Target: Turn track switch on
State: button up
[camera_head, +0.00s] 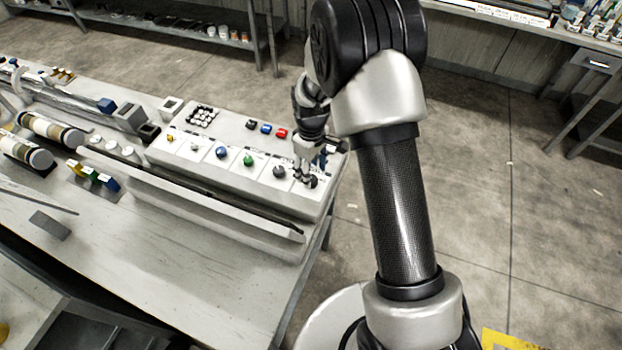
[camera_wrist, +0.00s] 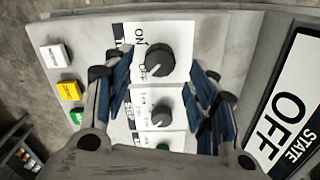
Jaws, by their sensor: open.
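A control panel box (camera_head: 235,185) with a row of knobs stands on the bench. In the wrist view, a large black rotary knob (camera_wrist: 158,66) sits on a white plate marked "ON"; I take it for the track switch. My gripper (camera_head: 307,182) is at the panel's right end, pointing down. In the wrist view, my gripper (camera_wrist: 162,88) is open, with blue-padded fingers spread on either side of the knob plates. Nothing is held. A sign (camera_wrist: 290,110) beside the panel reads "STATE OFF".
A smaller black knob (camera_wrist: 161,115) and a green knob (camera_wrist: 164,147) lie in line with the large one. White (camera_wrist: 55,56), yellow (camera_wrist: 69,90) and green (camera_wrist: 77,115) buttons are on the left. A long rail (camera_head: 200,190) runs along the panel's front.

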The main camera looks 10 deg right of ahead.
notch_tip(320, 180, down, 4)
jog(key=shift+f+b, duration=0.1)
jog(key=shift+b, duration=0.25)
jog(key=shift+c, duration=0.2)
jog(key=c, duration=1)
